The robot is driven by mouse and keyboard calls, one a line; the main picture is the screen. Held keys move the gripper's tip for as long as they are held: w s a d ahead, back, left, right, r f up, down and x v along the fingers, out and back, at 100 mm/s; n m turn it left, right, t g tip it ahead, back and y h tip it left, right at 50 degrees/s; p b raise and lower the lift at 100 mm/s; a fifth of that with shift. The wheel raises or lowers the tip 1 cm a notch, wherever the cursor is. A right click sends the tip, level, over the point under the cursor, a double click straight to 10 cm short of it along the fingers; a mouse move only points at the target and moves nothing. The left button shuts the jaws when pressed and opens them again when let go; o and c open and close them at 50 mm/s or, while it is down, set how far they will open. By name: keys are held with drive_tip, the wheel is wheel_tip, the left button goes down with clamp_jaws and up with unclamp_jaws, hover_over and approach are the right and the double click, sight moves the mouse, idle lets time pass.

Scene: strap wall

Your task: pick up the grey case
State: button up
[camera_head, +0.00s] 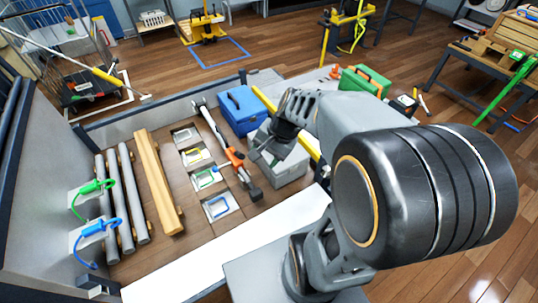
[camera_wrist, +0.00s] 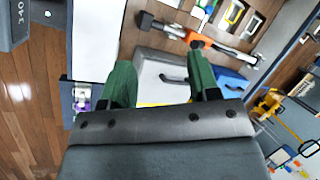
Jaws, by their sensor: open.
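The grey case (camera_head: 289,168) sits on the wooden shelf, in front of the blue case, partly hidden by my gripper. My gripper (camera_head: 277,145) is above it in the head view. In the wrist view the grey case (camera_wrist: 152,75) shows between and beyond my two green fingers (camera_wrist: 160,80), with its dark handle (camera_wrist: 173,80) near the right finger. The fingers are spread apart with nothing held between them. I cannot tell whether they touch the case.
A blue case (camera_head: 240,108) stands just behind, and an orange-headed tool (camera_head: 234,160) lies to the left. A wooden beam (camera_head: 158,182) and grey pipes (camera_head: 128,194) lie further left. A green case (camera_head: 368,80) is at the right. A white strip (camera_head: 255,242) lies bare in front.

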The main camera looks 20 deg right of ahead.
drive_tip(key=w+d+f+m+t+y+b, duration=0.15)
drive_tip(key=w+d+f+m+t, duration=0.3)
drive_tip(key=d+f+m, duration=0.6)
drive_tip(key=w+d+f+m+t+y+b, duration=0.15)
drive_tip(key=w+d+f+m+t, duration=0.4)
drive_tip(key=m, duration=0.75)
drive_tip(key=shift+g+h, duration=0.3)
drive_tip(key=shift+g, duration=0.4)
drive_tip(key=w+f, duration=0.2)
drive_tip(key=w, duration=0.1)
drive_tip(key=w+f+b, duration=0.1)
drive_tip(key=w, duration=0.1)
drive_tip(key=shift+a+f, duration=0.3)
drive_tip(key=shift+a, duration=0.1)
drive_tip(key=shift+x, duration=3.3)
drive_tip(key=shift+r, duration=0.1)
clamp_jaws()
drive_tip(key=shift+s, duration=0.1)
